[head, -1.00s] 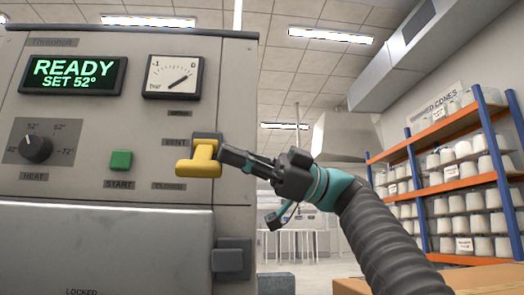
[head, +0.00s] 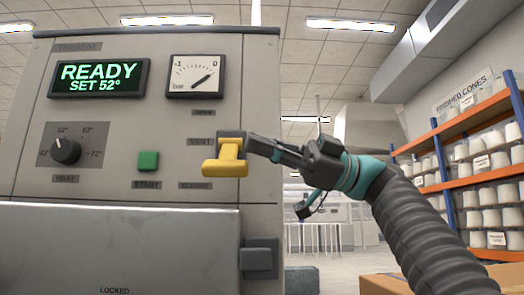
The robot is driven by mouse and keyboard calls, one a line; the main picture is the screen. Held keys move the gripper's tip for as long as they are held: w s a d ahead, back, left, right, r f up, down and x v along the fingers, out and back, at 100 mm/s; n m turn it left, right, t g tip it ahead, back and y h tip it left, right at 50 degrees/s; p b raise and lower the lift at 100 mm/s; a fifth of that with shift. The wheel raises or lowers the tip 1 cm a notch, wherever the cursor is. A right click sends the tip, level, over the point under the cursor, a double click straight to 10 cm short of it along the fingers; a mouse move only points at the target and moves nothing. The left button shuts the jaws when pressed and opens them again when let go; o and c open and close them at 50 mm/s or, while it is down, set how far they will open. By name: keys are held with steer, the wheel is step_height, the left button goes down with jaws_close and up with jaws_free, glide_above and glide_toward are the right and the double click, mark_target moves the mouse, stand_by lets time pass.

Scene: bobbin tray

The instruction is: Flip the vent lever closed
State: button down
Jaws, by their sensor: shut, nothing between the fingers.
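The yellow vent lever (head: 225,167) is on the machine's front panel, at its right edge, below the gauge. Its T-shaped handle sits low on a dark mount (head: 230,136), just above the CLOSED label (head: 195,185). The VENT label is beside it and the OPEN label (head: 204,112) is above. My gripper (head: 252,144) is shut and empty. It comes in from the right, with its fingertips at the mount's right side, above and right of the handle. Whether the fingertips touch the lever cannot be told.
The panel holds a green START button (head: 148,161), a heat knob (head: 66,150), a display reading READY SET 52° (head: 98,78) and a gauge (head: 195,77) with its needle near 0. A dark latch block (head: 259,258) juts out below the lever. Shelves of cones (head: 460,160) stand far right.

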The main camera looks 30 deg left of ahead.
steer(key=s+d+r+v, duration=0.1)
steer(key=v, duration=0.8)
steer(key=shift+d+p, duration=0.1)
steer(key=shift+p, duration=0.2)
